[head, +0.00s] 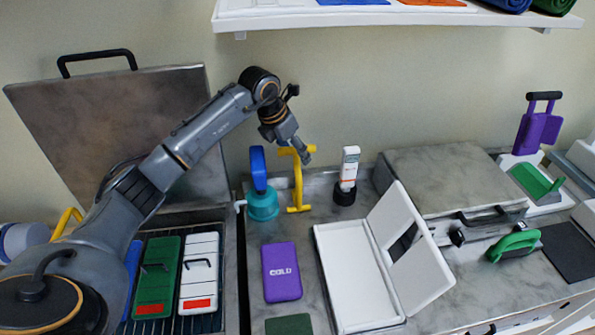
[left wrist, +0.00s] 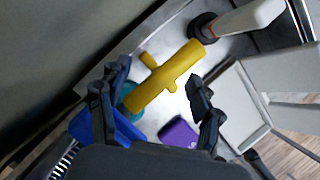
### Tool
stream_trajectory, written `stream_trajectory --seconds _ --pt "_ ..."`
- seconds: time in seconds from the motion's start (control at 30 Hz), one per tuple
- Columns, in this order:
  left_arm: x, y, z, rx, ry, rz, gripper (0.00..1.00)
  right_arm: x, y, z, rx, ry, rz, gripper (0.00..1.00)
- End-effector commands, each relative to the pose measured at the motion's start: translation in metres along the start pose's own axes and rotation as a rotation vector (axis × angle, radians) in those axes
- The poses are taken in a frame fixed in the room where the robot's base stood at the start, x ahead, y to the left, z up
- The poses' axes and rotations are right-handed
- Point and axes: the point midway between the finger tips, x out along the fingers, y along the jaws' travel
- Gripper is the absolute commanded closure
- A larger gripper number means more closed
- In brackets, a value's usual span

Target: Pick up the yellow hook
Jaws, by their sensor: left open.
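The yellow hook (head: 298,190) stands upright on the grey counter near the back wall, between a blue-and-teal item and a white tube. My left gripper (head: 306,154) reaches in from the left and is close to the top of the hook. In the left wrist view the yellow hook (left wrist: 165,78) lies across the space between the open fingers of my left gripper (left wrist: 158,78). I cannot tell whether either finger touches it. My right gripper is not in view.
The blue-and-teal item (head: 262,203) is just left of the hook, and the white tube (head: 348,168) on a black base is just right. A purple cold pack (head: 281,272) and an open white case (head: 352,290) lie in front. A shelf (head: 400,18) hangs above.

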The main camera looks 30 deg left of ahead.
Motion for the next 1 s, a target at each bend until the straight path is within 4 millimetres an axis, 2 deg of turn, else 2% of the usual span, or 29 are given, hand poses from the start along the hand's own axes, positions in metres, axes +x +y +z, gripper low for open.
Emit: stream_trajectory --seconds 0.13,0.37,0.47,0.7,1.0 --pt "0.014 0.001 0.000 -0.001 0.001 0.001 0.35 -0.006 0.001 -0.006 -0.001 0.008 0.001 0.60" --pt "0.017 0.001 -0.001 0.000 0.000 0.002 0.35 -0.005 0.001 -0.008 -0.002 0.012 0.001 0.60" --pt "0.017 0.001 -0.001 0.000 0.000 0.002 0.51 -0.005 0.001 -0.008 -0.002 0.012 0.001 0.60" --pt "0.016 0.001 -0.001 0.000 0.000 0.002 1.00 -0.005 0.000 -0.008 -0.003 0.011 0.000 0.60" --pt "0.017 0.001 -0.002 0.000 0.003 0.003 1.00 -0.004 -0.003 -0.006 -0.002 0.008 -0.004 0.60"
